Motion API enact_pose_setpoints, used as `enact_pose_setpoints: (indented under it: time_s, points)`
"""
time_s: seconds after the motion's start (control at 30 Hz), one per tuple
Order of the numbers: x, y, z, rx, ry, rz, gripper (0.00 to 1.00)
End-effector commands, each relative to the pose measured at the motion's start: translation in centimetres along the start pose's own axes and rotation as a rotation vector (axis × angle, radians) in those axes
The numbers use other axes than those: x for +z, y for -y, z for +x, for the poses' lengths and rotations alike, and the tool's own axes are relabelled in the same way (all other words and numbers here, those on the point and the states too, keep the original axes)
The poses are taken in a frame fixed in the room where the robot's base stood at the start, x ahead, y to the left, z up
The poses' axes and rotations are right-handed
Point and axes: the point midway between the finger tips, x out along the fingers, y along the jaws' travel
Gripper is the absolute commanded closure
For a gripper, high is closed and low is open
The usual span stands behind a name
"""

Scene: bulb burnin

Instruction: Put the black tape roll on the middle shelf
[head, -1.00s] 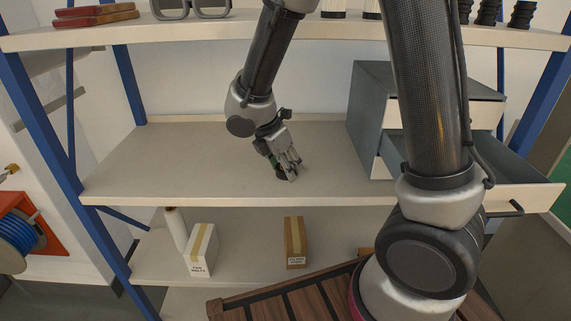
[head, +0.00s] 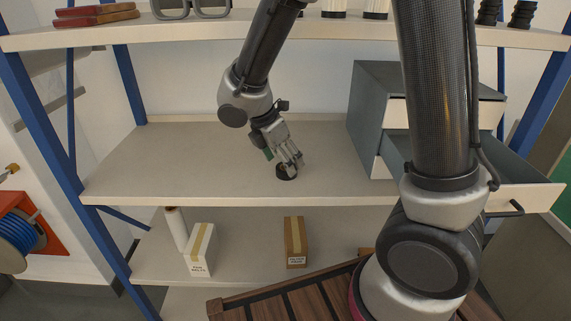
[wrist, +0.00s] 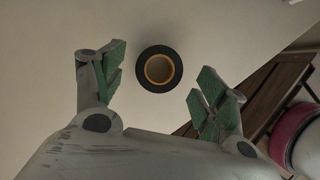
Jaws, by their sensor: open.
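The black tape roll (head: 287,172) lies flat on the middle shelf (head: 200,160), near its front edge and left of the grey drawer cabinet. In the wrist view the roll (wrist: 144,79) shows whole, with a tan core. The roll appears apart from both fingers.
The grey cabinet (head: 375,105) stands on the shelf's right with a drawer (head: 520,188) pulled out past the front edge. A white box (head: 200,250) and a brown box (head: 295,243) stand on the lower shelf. The middle shelf's left side is clear.

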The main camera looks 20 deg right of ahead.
Motion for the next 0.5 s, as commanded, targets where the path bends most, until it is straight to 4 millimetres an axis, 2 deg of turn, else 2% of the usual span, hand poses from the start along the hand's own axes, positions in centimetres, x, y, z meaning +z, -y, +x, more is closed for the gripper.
enact_pose_setpoints:
  time_s: [0.1, 0.3, 0.5]
  points:
    - [-0.1, -0.1, -3.2, 0.009, -0.003, -0.001, 0.27]
    - [-5.6, -0.1, -4.9, 0.003, -0.001, -0.007, 0.27]
    - [-9.3, 0.0, -6.4, 0.002, 0.0, -0.004, 0.27]
